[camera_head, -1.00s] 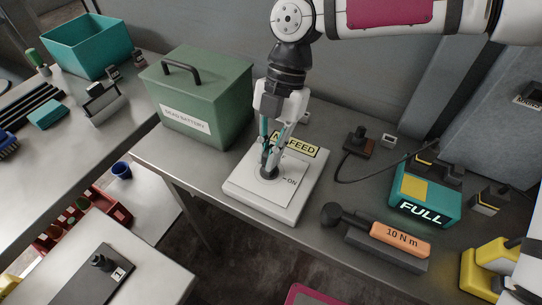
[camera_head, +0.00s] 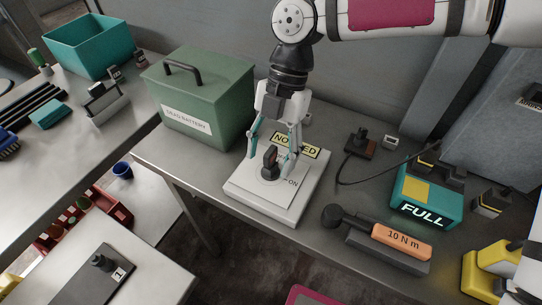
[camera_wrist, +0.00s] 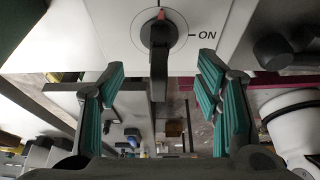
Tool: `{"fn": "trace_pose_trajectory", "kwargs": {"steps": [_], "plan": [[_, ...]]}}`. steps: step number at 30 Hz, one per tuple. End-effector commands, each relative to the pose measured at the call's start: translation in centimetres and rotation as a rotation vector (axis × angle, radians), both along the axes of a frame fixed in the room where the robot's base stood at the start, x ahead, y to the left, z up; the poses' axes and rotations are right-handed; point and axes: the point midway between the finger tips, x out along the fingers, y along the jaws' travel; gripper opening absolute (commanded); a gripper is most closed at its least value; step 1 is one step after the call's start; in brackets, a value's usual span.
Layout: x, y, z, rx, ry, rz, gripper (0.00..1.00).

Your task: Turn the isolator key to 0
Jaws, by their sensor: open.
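The isolator key (camera_head: 270,163) is a black handle on a round dial, on a white isolator box (camera_head: 252,205) on the bench. In the wrist view, the key (camera_wrist: 158,45) lies vertical, with a small red and white mark at its upper end. The word ON is printed to its right, and the key does not point at it. No 0 mark is readable. My gripper (camera_head: 271,150) is open above the box, its teal-padded fingers spread on either side of the key. In the wrist view, clear gaps separate both fingers from it.
A green dead battery box (camera_head: 200,100) stands close behind left of the isolator. A yellow label (camera_head: 297,145) is partly covered by a finger. A torque tool (camera_head: 385,238), a teal FULL pack (camera_head: 425,200) and a cable lie to the right. The bench's front edge is near.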

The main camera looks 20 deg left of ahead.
Motion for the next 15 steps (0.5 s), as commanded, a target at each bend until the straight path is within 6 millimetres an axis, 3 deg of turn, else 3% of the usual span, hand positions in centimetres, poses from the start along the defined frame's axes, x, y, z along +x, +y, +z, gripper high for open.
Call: {"fn": "trace_pose_trajectory", "kwargs": {"steps": [15], "plan": [[0.0,0.0,1.4,0.000,-0.001,-0.001,0.58]]}}
